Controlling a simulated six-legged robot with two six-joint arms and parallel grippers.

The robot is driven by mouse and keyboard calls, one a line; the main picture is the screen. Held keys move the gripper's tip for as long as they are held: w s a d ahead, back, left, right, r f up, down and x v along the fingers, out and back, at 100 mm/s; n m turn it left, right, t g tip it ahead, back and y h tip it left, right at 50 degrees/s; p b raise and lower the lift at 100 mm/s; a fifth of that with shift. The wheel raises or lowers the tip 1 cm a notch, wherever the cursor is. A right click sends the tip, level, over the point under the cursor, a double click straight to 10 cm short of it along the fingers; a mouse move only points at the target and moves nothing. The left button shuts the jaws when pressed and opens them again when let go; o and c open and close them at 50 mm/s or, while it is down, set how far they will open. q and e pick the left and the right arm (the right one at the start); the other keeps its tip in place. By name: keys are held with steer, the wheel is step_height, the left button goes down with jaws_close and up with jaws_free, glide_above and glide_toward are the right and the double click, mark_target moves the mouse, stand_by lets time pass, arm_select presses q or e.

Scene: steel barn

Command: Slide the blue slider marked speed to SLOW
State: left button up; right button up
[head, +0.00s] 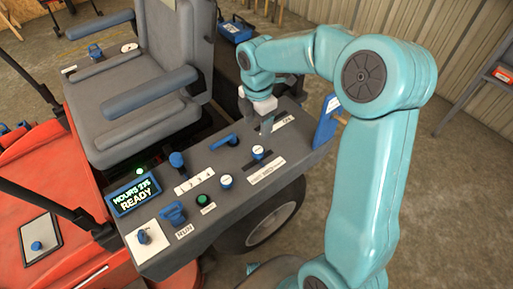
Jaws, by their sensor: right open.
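My left gripper is not in view.
A grey seat (140,115) stands at left. A blue board (327,121) stands at the console's far right end.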

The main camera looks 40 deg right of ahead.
mark_target(258, 150)
step_height(258, 150, down, 11)
steer(key=shift+f+b, duration=0.2)
steer(key=shift+b, duration=0.75)
steer(key=shift+c, duration=0.3)
jaws_close()
steer(key=d+p, duration=0.1)
steer(key=d, duration=0.3)
steer(key=shift+s+d+r+p, duration=0.1)
steer(key=shift+s+d+p, duration=0.1)
steer(key=shift+d+p, duration=0.15)
steer(key=shift+d, duration=0.15)
steer(key=shift+o, duration=0.3)
jaws_free()
steer(key=shift+d, duration=0.1)
